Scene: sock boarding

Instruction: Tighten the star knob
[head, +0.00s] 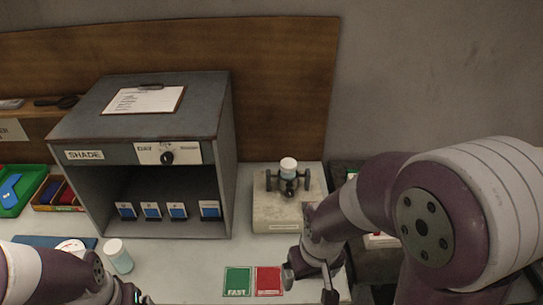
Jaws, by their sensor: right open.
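A small fixture (288,182) with dark parts on either side and a white cylinder with a blue band (288,166) on top stands on a pale block (275,213) right of the cabinet. The dark parts may be knobs, but they are too small to tell which is the star knob. My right gripper (310,285) is open and points down, in front of the block at the table's right front. It is apart from the fixture, and nothing shows between its fingers. My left gripper (132,296) is cut off by the bottom edge at the left; its fingers are not clear.
A grey cabinet marked SHADE (222,150) holds several blue-and-white cards and has a clipboard (146,100) on top. A white jar (118,256) leans near my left arm. Green (237,281) and red (269,281) cards lie in front. A green tray (36,181) is far left.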

